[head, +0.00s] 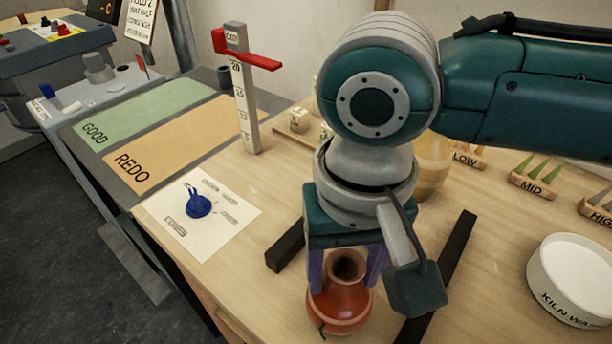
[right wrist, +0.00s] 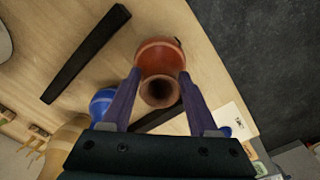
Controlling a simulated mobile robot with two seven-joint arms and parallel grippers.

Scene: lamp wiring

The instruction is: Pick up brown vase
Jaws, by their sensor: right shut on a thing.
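The brown vase (head: 341,312) is a glossy reddish-brown round pot with a narrow neck and open mouth. It is upright near the table's front edge, between two dark bars. My right gripper (head: 346,282) points down from above, with its two purple fingers on either side of the vase's neck, shut on it. In the right wrist view the vase (right wrist: 160,53) sits between the fingertips, its mouth facing the camera. I cannot tell whether its base touches the table. My left gripper is not in view.
Dark bars (head: 286,247) (head: 453,258) flank the vase. A blue vase (right wrist: 102,104) and a tan vase (head: 432,160) stand nearby. A height gauge (head: 244,105) with a red arm, GOOD (head: 150,112) and REDO (head: 185,140) mats lie left. A white tub (head: 572,275) stands right.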

